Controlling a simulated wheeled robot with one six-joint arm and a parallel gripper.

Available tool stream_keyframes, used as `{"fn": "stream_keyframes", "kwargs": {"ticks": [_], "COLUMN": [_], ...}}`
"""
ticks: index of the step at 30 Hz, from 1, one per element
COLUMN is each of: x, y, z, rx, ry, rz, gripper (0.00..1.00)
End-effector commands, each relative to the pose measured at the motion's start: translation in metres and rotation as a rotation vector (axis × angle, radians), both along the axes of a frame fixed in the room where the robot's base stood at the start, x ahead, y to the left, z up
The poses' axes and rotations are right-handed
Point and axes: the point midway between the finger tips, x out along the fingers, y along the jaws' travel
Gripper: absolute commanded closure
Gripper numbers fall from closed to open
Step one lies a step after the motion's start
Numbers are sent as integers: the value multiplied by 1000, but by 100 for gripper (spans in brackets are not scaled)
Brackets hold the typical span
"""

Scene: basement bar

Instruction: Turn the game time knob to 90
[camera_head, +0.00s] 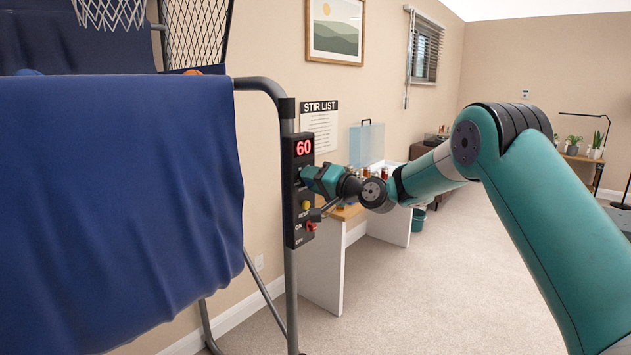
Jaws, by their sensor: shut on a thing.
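The control panel (290,153) is a black upright box fixed to the grey frame post of the basketball game. Its red display (304,147) reads 60. My gripper (304,177) reaches the panel from the right, just below the display, and is shut on the game time knob. The knob itself is hidden behind my gripper, so its pointer cannot be seen. Below it on the panel are a yellow button (306,205) and a red switch (311,226) near an ON label.
A blue cloth (120,200) hangs over the game's front at left. Behind the panel stands a white-sided table (322,265) with small bottles and a clear box (366,144). A sign headed STIR LIST (320,125) is on the wall. Open carpet lies at the lower right.

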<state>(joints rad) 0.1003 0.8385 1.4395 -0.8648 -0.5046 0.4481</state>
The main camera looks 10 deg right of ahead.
Motion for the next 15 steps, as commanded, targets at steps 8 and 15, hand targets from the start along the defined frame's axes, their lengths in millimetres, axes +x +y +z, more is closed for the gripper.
{"fn": "stream_keyframes", "kwargs": {"ticks": [8, 15], "x": [2, 2], "y": [-3, -3], "z": [5, 5], "rx": [209, 359], "ry": [138, 246], "rz": [-7, -6], "gripper": [88, 88]}}
